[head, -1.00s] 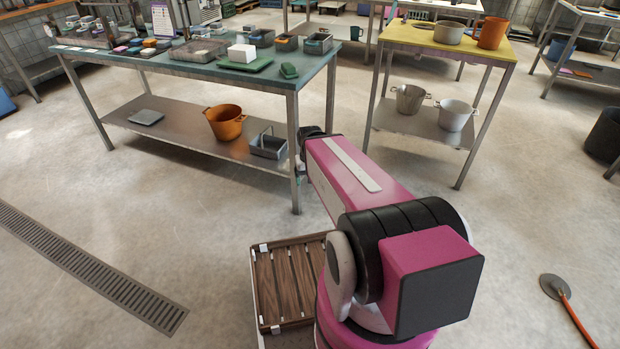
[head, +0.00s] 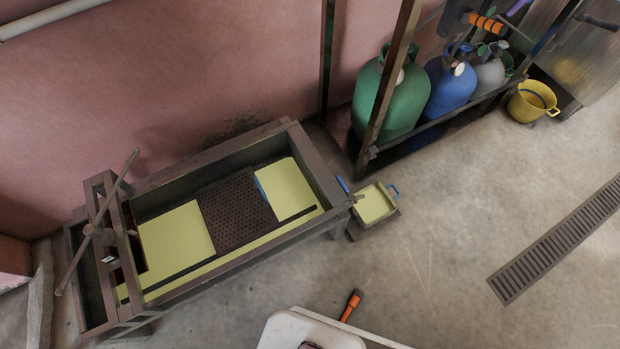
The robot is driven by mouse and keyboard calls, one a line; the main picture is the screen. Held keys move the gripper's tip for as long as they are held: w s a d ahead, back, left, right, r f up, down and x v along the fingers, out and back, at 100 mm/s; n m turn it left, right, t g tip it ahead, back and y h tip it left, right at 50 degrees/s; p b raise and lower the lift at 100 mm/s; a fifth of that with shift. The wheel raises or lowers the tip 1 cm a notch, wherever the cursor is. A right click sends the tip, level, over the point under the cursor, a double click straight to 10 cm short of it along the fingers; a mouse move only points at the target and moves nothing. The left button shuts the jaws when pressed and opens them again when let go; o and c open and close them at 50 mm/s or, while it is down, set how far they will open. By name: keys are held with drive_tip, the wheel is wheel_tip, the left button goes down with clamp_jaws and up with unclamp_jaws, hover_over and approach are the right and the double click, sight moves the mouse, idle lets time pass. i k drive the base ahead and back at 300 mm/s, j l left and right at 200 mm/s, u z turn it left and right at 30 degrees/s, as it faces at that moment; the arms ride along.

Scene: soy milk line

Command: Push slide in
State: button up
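A long dark trough-like frame (head: 325,170) stands against the pink wall at the left. Inside it are a pale yellow panel (head: 178,243) on the left, a dark perforated plate (head: 237,211) in the middle and another yellow panel (head: 289,188) on the right. A dark upright with a crossed-bar handle (head: 103,236) stands at its left end. No part is clearly recognisable as the slide; I cannot tell which one it is. My gripper is not in view.
A small yellow pan with blue handles (head: 375,205) is beside the trough's right end. Green (head: 388,97) and blue (head: 449,83) gas cylinders stand in a rack behind. A yellow bucket (head: 531,102) is farther right. A floor drain (head: 560,240) crosses otherwise open floor.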

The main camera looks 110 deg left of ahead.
sight(235, 208)
drive_tip(key=u, duration=4.6)
